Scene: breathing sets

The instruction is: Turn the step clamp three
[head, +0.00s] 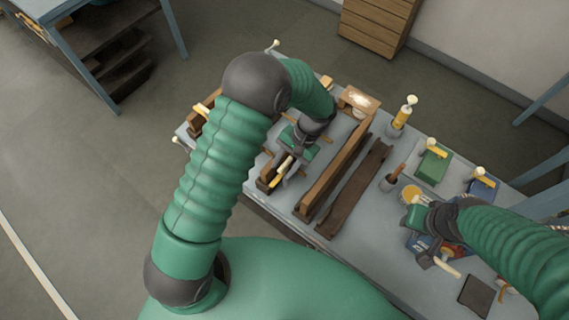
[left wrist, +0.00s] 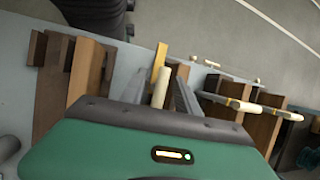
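My left arm reaches over the table, and its gripper (head: 294,160) points down at a wooden clamp block (head: 266,181) with a yellow lever and cream grip (head: 281,173). In the left wrist view, the left gripper's two grey fingers (left wrist: 160,92) stand apart. A cream grip (left wrist: 164,84) with a yellow bar (left wrist: 158,60) shows between them; whether they touch it is unclear. Other clamps with cream-tipped levers (left wrist: 236,104) stand to the right. No number marks a clamp as three. My right gripper (head: 432,257) is low over the table's right side; its fingers are too small to judge.
A long wooden rail (head: 336,172) and a dark plank (head: 354,189) lie right of the left gripper. A yellow-handled tool (head: 404,113), a green block (head: 432,164) and a blue block (head: 482,186) stand farther right. A wooden drawer unit (head: 376,24) stands behind.

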